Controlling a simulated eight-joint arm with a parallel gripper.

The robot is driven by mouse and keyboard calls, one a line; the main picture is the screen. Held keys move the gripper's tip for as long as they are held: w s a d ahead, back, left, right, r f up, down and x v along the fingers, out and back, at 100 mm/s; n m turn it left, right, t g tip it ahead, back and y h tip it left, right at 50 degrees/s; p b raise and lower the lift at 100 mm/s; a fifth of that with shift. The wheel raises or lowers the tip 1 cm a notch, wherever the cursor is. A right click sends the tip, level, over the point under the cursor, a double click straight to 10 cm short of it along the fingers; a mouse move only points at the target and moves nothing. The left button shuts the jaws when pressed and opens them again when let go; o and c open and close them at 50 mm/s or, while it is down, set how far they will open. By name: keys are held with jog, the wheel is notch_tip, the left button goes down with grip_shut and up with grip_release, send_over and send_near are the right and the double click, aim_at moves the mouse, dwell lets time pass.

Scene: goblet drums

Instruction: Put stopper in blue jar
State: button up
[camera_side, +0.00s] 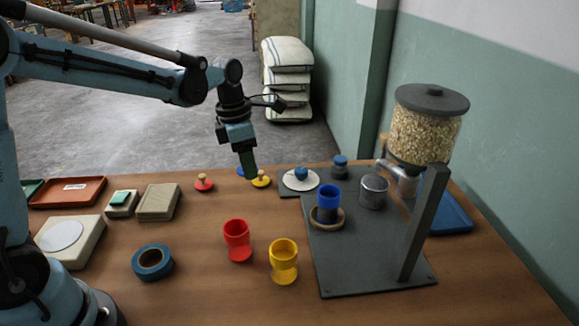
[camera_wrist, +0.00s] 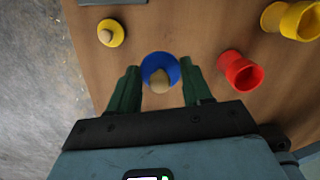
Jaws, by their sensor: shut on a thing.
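My gripper (camera_side: 247,172) points down at the back middle of the table, its green fingers shut on the blue stopper. In the wrist view, the blue stopper (camera_wrist: 147,67) is a round blue disc with a pale wooden knob, between the two fingertips (camera_wrist: 160,82). In the side view only a bit of the blue stopper (camera_side: 239,171) shows beside the fingers; I cannot tell whether it touches the table. The blue jar (camera_side: 328,196) stands upright in a tan ring (camera_side: 340,215) on the grey base plate, right of my gripper. Its open top faces up.
A yellow stopper (camera_side: 261,181) and a red stopper (camera_side: 204,183) flank my gripper. A red jar (camera_side: 237,240) and a yellow jar (camera_side: 283,261) stand in front. A grey upright (camera_side: 425,222), metal canister (camera_side: 373,191) and grain hopper (camera_side: 428,125) stand right of the blue jar.

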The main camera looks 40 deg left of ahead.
jog(key=w+d+r+m, duration=0.3)
jog(key=w+d, duration=0.1)
jog(key=d, duration=0.4)
jog(key=w+d+r+m, duration=0.2)
jog(key=w+d+m, duration=0.1)
jog(key=d, duration=0.5)
jog(key=shift+w+d+f, duration=0.1)
jog(key=shift+w+f, duration=0.05)
jog(key=shift+f, duration=1.35)
jog(key=shift+w+d+f, duration=0.1)
jog(key=shift+f, duration=1.35)
jog(key=shift+f, duration=0.15)
jog(key=o, duration=1.5)
jog(key=shift+r, duration=3.5)
